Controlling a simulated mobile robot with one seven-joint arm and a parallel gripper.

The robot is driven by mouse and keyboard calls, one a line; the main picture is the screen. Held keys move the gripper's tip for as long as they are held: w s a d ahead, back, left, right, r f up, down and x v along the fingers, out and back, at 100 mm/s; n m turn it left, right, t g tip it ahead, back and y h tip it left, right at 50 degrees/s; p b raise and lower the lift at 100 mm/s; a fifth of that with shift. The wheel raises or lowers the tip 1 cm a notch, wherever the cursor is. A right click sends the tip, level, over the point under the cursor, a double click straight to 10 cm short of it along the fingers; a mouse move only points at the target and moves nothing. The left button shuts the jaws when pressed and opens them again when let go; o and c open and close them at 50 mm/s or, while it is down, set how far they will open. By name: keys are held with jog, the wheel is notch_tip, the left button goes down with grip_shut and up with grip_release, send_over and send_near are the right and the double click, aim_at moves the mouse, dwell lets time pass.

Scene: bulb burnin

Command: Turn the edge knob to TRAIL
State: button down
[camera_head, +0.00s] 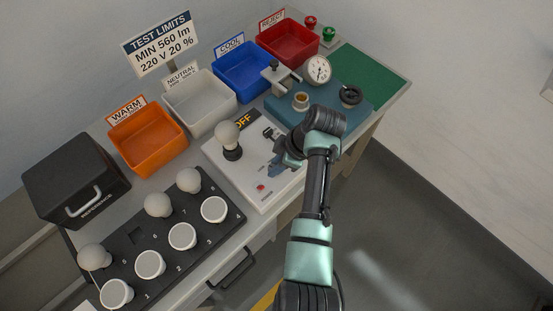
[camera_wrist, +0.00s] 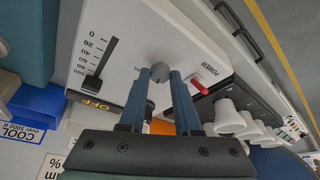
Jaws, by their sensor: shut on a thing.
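The edge knob is a small round grey knob (camera_wrist: 160,71) on the white control panel (camera_wrist: 200,45), seen in the wrist view. My gripper (camera_wrist: 160,76) has its two blue fingers on either side of the knob and is shut on it. In the head view my gripper (camera_head: 275,163) is over the right part of the white panel (camera_head: 225,172), and the arm hides the knob.
A slider (camera_wrist: 93,82) with a 0 to 100 scale and a red POWER switch (camera_wrist: 197,83) flank the knob. A bulb (camera_head: 227,134) stands on the panel by an OFF display (camera_head: 243,121). A teal gauge fixture (camera_head: 365,100) is to the right, a bulb rack (camera_head: 205,238) to the left.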

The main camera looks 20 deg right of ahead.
jog(key=m+p, duration=0.1)
jog(key=m, duration=0.1)
jog(key=m+t+h+p, duration=0.1)
jog(key=m+p, duration=0.1)
jog(key=shift+s+a+r, duration=0.15)
jog(key=m+h+p, duration=0.1)
jog(key=m, duration=0.1)
jog(key=m+h+p, duration=0.1)
jog(key=m, duration=0.2)
jog(key=shift+a+t, duration=0.15)
jog(key=shift+t, duration=0.25)
jog(key=shift+m, duration=0.3)
jog(key=c, duration=0.6)
grip_release()
jog(key=v, duration=1.2)
jog(key=shift+s+r, duration=0.2)
jog(key=shift+r, duration=0.15)
